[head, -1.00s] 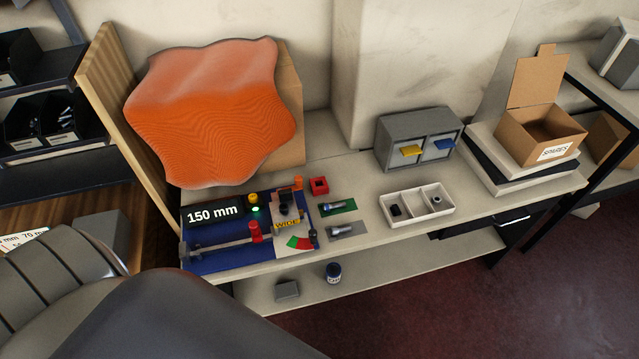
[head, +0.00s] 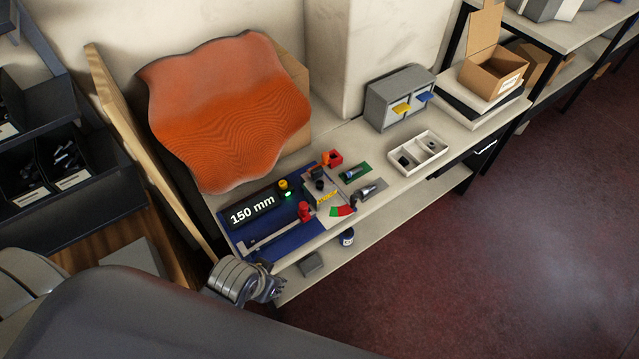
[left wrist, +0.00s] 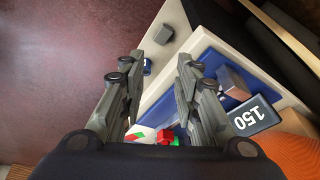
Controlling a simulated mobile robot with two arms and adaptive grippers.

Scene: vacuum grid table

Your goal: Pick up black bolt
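A small dark bolt (head: 352,174) lies on a green pad on the bench. A lighter, silver-looking bolt (head: 368,190) lies on a grey pad beside it. Dark bolt-like parts (head: 66,158) also lie in a black bin on the left shelf. I cannot tell for certain which is the black bolt. My left gripper (head: 276,288) is by the bench's front edge, left of and apart from both pads. In the left wrist view its two fingers (left wrist: 158,68) are spread with nothing between them. My right gripper is not seen.
A blue gauge board (head: 292,237) with a "150 mm" display, red and yellow knobs is nearest my left gripper. A white divided tray (head: 419,150), a grey drawer unit (head: 399,98) and a cardboard box (head: 494,72) stand further right. A lower shelf (head: 385,219) runs below the bench.

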